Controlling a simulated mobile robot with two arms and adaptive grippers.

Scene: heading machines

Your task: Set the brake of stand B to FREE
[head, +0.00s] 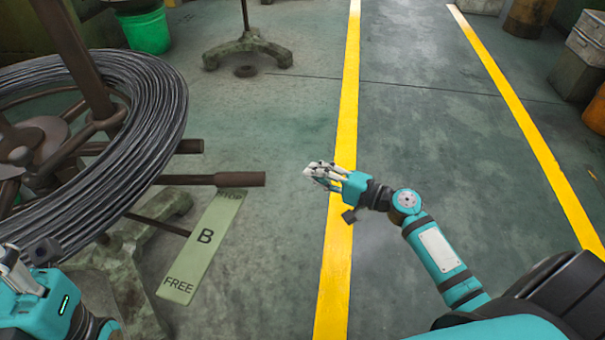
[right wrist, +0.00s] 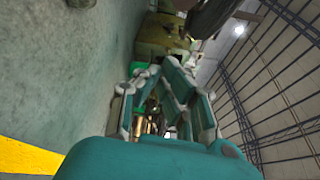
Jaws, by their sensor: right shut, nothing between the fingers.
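The green plate of stand B (head: 205,245) shows the letter B, with FREE at its near end. The word at its far end is partly covered and hard to read. A brown bar with a thicker end, which looks like the brake lever (head: 240,180), lies across that far end. My right gripper (head: 310,172) is shut and empty, to the right of the bar end and apart from it. Its fingers also show in the right wrist view (right wrist: 165,100). My left gripper (head: 12,268) is partly cut off at the left edge, below the wire coil; its jaws are unclear.
A large coil of dark wire (head: 150,100) sits on the stand at the left, with brown arms sticking out. A green bucket (head: 147,32) and another stand foot (head: 247,50) are farther back. Yellow floor lines (head: 345,110) run past my right gripper. The floor between them is clear.

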